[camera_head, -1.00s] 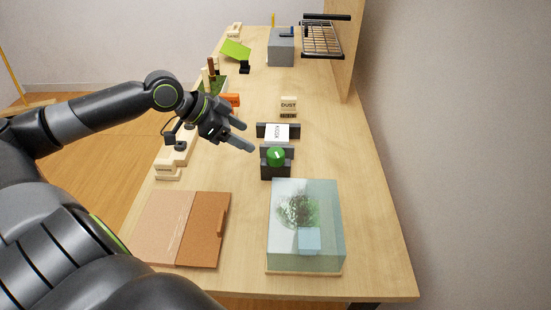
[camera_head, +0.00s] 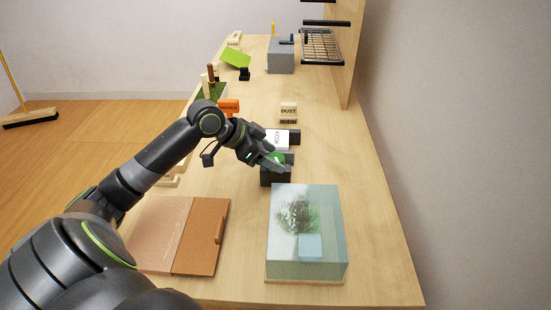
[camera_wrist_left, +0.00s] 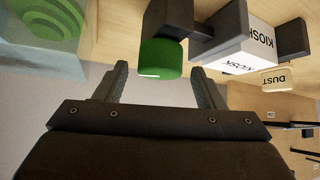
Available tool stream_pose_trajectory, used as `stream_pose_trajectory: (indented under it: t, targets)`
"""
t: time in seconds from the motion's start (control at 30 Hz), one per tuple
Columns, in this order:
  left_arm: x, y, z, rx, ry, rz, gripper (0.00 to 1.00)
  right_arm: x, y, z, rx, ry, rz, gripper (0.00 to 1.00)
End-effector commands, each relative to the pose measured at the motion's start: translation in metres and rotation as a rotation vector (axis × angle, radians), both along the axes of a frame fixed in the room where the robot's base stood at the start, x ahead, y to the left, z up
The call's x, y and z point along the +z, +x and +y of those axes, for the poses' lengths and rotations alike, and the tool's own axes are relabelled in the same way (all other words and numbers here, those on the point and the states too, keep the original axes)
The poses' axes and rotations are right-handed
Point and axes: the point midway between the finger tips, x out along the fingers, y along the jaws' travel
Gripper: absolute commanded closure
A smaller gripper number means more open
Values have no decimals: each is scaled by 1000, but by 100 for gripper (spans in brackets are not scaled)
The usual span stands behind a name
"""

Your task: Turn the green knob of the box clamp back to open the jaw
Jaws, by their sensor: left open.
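The box clamp (camera_head: 277,175) is dark and stands on the table behind the glass case. Its round green knob (camera_head: 277,157) faces me and is partly covered by my left gripper in the head view. A white block marked KIOSK (camera_head: 275,138) sits between the clamp's dark jaws; it also shows in the left wrist view (camera_wrist_left: 245,50). My left gripper (camera_head: 277,163) is open at the knob in the head view. In the left wrist view the green knob (camera_wrist_left: 161,58) lies beyond and between the spread fingers (camera_wrist_left: 160,85), with a gap on each side. My right gripper is out of view.
A clear case with a small tree (camera_head: 305,235) stands nearest on the right. A brown board (camera_head: 200,240) lies left of it. A DUST block (camera_head: 288,110) and a grey box (camera_head: 281,56) stand farther back. The table's right strip is clear.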

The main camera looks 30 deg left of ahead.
Motion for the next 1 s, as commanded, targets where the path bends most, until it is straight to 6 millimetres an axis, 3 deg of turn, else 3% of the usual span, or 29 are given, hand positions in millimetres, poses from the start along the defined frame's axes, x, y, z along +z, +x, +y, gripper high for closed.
stream_pose_trajectory:
  t: [0.2, 0.57, 0.9, 1.0]
  targets:
    - [-11, 9, -7, 0, -1, 1, 37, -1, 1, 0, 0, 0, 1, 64]
    - [-14, 10, -9, 0, 1, 1, 37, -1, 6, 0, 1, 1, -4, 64]
    - [-14, 10, -9, -1, 0, 1, 79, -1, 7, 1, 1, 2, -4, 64]
    - [-13, 10, -9, 1, 0, 1, 81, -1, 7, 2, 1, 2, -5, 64]
